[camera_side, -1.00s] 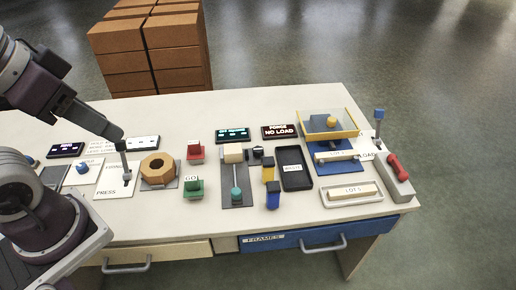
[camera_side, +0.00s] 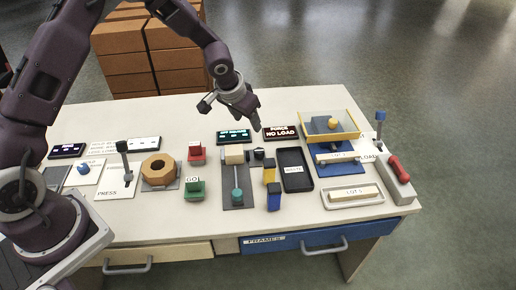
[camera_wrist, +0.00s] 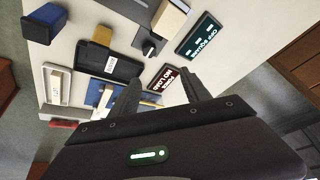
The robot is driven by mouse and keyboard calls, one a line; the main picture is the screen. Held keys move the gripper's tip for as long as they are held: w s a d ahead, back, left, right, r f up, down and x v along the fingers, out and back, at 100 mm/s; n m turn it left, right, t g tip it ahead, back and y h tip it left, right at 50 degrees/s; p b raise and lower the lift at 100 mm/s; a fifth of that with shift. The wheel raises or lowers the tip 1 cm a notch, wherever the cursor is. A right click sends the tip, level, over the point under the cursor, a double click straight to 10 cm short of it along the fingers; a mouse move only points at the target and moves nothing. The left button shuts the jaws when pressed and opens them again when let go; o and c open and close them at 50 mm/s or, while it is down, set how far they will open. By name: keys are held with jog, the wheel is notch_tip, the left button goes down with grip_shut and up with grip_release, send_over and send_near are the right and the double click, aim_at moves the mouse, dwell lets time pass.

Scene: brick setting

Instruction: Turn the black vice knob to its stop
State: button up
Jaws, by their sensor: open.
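The black vice knob (camera_side: 259,153) sits on the table just right of a pale wooden block (camera_side: 234,157). In the wrist view the knob (camera_wrist: 151,47) shows a light pointer mark, with the block (camera_wrist: 171,18) beside it. My gripper (camera_side: 256,121) is in the air above and behind the knob, near the two dark displays. It is open and empty, apart from the knob. Its two fingers (camera_wrist: 161,84) also show in the wrist view, with the knob beyond them. A display (camera_wrist: 199,40) by the block appears to read "OFF SQUARE".
A display reading "FORCE NO LOAD" (camera_side: 281,132) stands behind the knob. A black tray (camera_side: 297,182) and yellow and blue blocks (camera_side: 269,172) are close in front. A clear-walled yellow box (camera_side: 343,135) stands to the right.

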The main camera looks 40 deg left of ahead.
aim_at(259, 150)
jog(key=shift+h, duration=0.4)
jog(key=x, duration=0.4)
jog(key=s+x, duration=0.1)
jog(key=x, duration=0.4)
jog(key=d+x, duration=0.1)
jog(key=x, duration=0.4)
jog(key=shift+s+f, duration=0.35)
jog(key=shift+f, duration=0.2)
jog(key=shift+c, duration=0.2)
grip_shut()
